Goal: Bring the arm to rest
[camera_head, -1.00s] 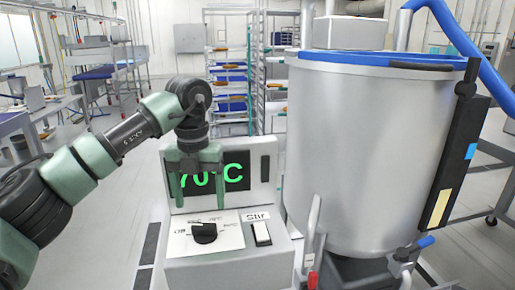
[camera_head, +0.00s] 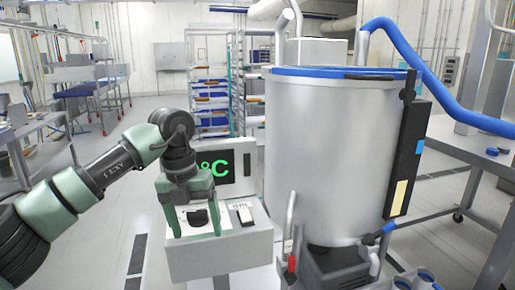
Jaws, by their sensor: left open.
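My left gripper (camera_head: 195,222) comes in from the left and hangs with its fingers down. It is open, with nothing between its green fingers. It stands in front of a control box (camera_head: 222,262) and hides part of it. The box has a dark display (camera_head: 222,170) with green characters ending in "°C"; the rest is hidden behind my gripper. A black knob (camera_head: 197,217) shows between the fingers, and a pale switch (camera_head: 244,214) sits to its right. I cannot tell whether the fingers touch the panel. My right gripper is not in view.
A large steel vat (camera_head: 330,160) with a blue rim stands right of the box. A thick blue hose (camera_head: 425,75) runs off to the right. A metal table (camera_head: 480,165) is at the right. Racks (camera_head: 210,85) stand behind. The floor (camera_head: 110,225) at left is clear.

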